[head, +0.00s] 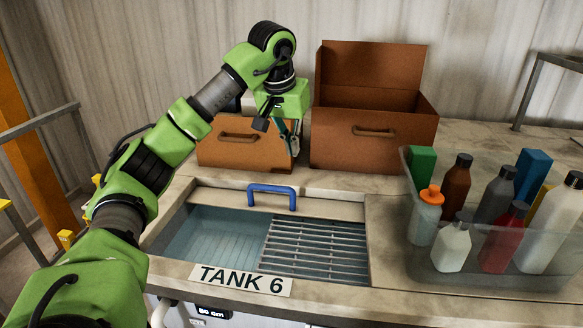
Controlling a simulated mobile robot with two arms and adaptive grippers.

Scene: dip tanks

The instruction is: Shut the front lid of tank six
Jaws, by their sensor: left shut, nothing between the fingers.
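Tank six is the sunken basin labelled TANK 6 (241,279) in the counter. Its opening is uncovered at the front, showing bluish liquid (213,235) on the left and a metal grate (318,250) on the right. A beige lid panel (325,209) with a blue handle (272,190) lies at the back edge of the opening. My left gripper (291,145) is shut and empty, pointing down behind the blue handle, in front of the right part of a small brown box. It is apart from the handle. My right gripper is not in view.
The small brown box (225,152) and a larger brown box (345,152) with a raised lid stand behind the tank. A clear bin (408,190) with several bottles stands on the right. A wall closes off the back. Bare counter lies right of the grate.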

